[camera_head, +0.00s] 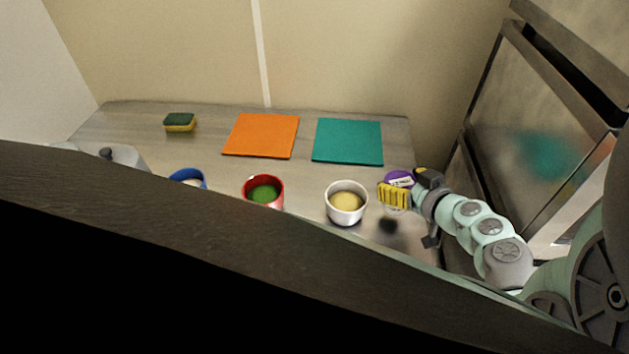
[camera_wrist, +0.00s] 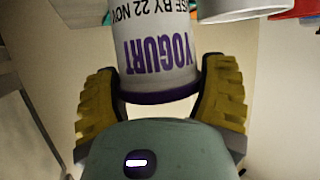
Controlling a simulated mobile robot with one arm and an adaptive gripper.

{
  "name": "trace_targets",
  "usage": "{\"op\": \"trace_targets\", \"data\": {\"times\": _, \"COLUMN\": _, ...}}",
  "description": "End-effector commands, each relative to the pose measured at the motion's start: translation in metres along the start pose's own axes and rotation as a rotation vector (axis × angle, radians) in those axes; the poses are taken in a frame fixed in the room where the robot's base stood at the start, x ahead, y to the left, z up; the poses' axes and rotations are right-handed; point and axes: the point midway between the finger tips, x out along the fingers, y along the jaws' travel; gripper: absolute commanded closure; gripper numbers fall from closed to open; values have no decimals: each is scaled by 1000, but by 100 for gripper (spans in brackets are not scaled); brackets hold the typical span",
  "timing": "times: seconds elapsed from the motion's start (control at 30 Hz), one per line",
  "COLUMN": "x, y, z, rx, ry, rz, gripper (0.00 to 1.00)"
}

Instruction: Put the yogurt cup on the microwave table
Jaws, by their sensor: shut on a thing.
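The yogurt cup (camera_head: 398,178) is white with a purple lid and purple lettering. It is at the right end of the counter in the head view, and the wrist view shows its wall (camera_wrist: 155,50) up close. My gripper (camera_head: 407,188) is shut on it, with one yellow pad on each side, as the wrist view (camera_wrist: 160,92) shows. A dark shadow falls on the counter just below the cup, which looks raised. The gripper hides part of the cup in the head view. I cannot identify a microwave table.
A grey counter (camera_head: 205,150) holds a white bowl (camera_head: 346,215) just left of the cup, a red bowl (camera_head: 279,192), a blue cup (camera_head: 186,174), an orange mat (camera_head: 261,136), a teal mat (camera_head: 348,141) and a sponge (camera_head: 180,122). A steel cabinet (camera_head: 530,120) stands right. A dark ledge (camera_head: 150,230) crosses the foreground.

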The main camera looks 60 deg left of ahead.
Motion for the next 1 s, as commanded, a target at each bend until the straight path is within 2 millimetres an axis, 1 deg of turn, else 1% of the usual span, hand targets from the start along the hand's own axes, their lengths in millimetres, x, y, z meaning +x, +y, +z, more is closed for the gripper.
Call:
{"op": "trace_targets", "data": {"times": 0.07, "x": 5, "y": -1, "z": 4, "rx": 0, "ry": 1, "rz": -2, "gripper": 69}}
{"op": "trace_targets", "data": {"times": 0.2, "x": 12, "y": 1, "z": 24, "rx": 4, "ry": 0, "rz": 2, "gripper": 69}}
{"op": "trace_targets", "data": {"times": 0.3, "x": 15, "y": 0, "z": 31, "rx": 2, "ry": 2, "rz": 0, "gripper": 69}}
{"op": "trace_targets", "data": {"times": 0.57, "x": 15, "y": 0, "z": 31, "rx": -2, "ry": 1, "rz": -1, "gripper": 69}}
{"op": "trace_targets", "data": {"times": 0.73, "x": 17, "y": 0, "z": 35, "rx": -2, "ry": 1, "rz": -2, "gripper": 69}}
{"op": "trace_targets", "data": {"times": 0.77, "x": 16, "y": 0, "z": 35, "rx": -3, "ry": 0, "rz": -2, "gripper": 20}}
{"op": "trace_targets", "data": {"times": 0.93, "x": 16, "y": -1, "z": 35, "rx": -3, "ry": 0, "rz": -2, "gripper": 3}}
{"op": "trace_targets", "data": {"times": 0.97, "x": 16, "y": -1, "z": 35, "rx": -3, "ry": 0, "rz": -2, "gripper": 0}}
{"op": "trace_targets", "data": {"times": 1.0, "x": 16, "y": -1, "z": 35, "rx": -3, "ry": 0, "rz": -2, "gripper": 0}}
